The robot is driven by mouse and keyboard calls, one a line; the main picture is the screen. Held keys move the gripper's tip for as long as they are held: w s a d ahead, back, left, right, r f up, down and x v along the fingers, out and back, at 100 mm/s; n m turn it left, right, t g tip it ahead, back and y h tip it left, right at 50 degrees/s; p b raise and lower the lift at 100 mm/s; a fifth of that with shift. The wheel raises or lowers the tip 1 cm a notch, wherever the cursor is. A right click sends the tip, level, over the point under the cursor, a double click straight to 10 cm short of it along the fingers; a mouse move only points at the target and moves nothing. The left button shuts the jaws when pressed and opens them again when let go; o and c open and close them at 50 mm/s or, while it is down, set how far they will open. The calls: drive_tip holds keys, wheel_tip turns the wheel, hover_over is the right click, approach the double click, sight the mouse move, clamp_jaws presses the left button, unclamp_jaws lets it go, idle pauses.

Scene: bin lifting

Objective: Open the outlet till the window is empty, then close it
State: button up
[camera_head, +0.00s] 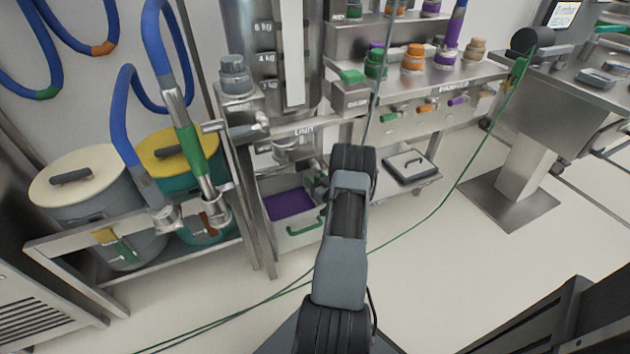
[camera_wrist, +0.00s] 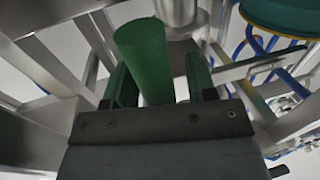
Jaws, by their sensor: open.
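The steel vessel (camera_head: 262,55) stands at top centre in the head view, with kg marks and a long pale strip, likely the window (camera_head: 292,50). I cannot make out a level in it. In the wrist view a green cylinder (camera_wrist: 143,50), apparently a handle, stands between the fingers of my gripper (camera_wrist: 159,77). The fingers are open, one on each side of it; I cannot tell whether either touches. My arm hides most of the gripper in the head view.
A pale bin (camera_head: 305,236) with purple contents and a green handle sits below the outlet. Two lidded drums (camera_head: 85,190) stand at left. A green hose crosses the otherwise open floor.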

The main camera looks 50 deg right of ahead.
clamp_jaws()
idle(0.3)
